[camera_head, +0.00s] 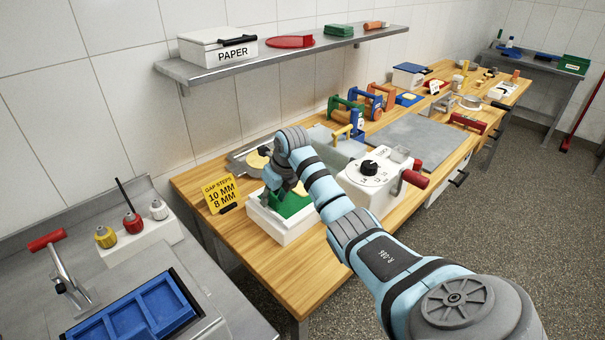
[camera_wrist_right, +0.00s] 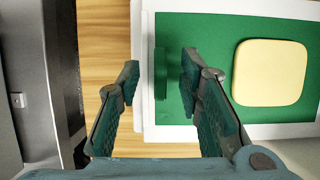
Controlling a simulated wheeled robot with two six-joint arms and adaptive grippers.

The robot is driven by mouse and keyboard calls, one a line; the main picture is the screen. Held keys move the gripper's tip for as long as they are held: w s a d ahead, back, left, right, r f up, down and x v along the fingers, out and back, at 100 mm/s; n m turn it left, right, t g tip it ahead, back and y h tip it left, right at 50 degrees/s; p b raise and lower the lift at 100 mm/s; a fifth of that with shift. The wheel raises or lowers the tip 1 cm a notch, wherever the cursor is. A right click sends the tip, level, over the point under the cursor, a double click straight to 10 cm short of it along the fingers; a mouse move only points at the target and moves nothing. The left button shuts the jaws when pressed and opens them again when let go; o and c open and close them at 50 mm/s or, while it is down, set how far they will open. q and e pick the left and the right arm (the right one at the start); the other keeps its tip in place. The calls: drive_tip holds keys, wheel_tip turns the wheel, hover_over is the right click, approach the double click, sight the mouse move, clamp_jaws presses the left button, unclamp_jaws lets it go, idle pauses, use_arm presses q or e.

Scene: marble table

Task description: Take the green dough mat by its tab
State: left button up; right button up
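The green dough mat (camera_head: 291,204) lies on a white tray or box (camera_head: 290,233) at the near left end of the wooden table. In the right wrist view the mat (camera_wrist_right: 215,30) carries a flat, pale yellow dough piece (camera_wrist_right: 270,73). A narrow green strip, apparently the tab (camera_wrist_right: 160,72), shows at the mat's left edge, beside the white rim (camera_wrist_right: 148,20). My right gripper (camera_head: 276,188) is over the mat's left part. In its wrist view the gripper (camera_wrist_right: 159,82) is open and empty, one finger on each side of the strip and rim. My left gripper is not in view.
A yellow gap-steps sign (camera_head: 219,194) stands just left of the tray. A white dial machine (camera_head: 370,185) with a red handle stands to its right. A metal tray with a yellow disc (camera_head: 256,159) is behind. A blue bin (camera_head: 135,312) is on the steel counter.

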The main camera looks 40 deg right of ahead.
clamp_jaws()
drive_tip(key=shift+r, duration=0.15)
